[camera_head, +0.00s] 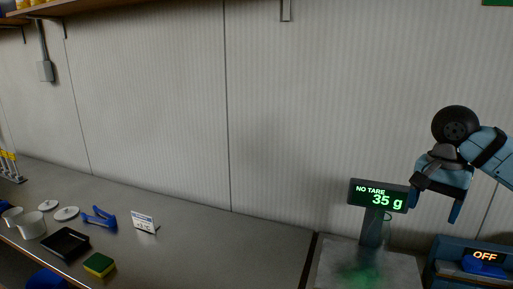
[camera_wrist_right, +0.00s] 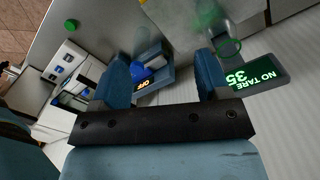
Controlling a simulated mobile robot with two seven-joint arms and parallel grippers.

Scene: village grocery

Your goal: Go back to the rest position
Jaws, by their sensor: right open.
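My right gripper (camera_head: 434,206) is raised at the right of the head view, with its fingers pointing down. Its two fingers stand apart with nothing between them, and they also show in the right wrist view (camera_wrist_right: 162,72). It hangs above and beside the scale display (camera_head: 378,195), which reads "NO TARE 35 g". A blue device with an "OFF" display (camera_head: 486,256) stands below the gripper. My left gripper is not in view.
A clear glass-like object (camera_wrist_right: 226,42) stands near the scale display. On the left counter are a black tray (camera_head: 65,242), a yellow-green sponge (camera_head: 99,264), a blue clamp-like tool (camera_head: 98,217) and a small sign (camera_head: 144,222). The counter's middle (camera_head: 230,250) is clear.

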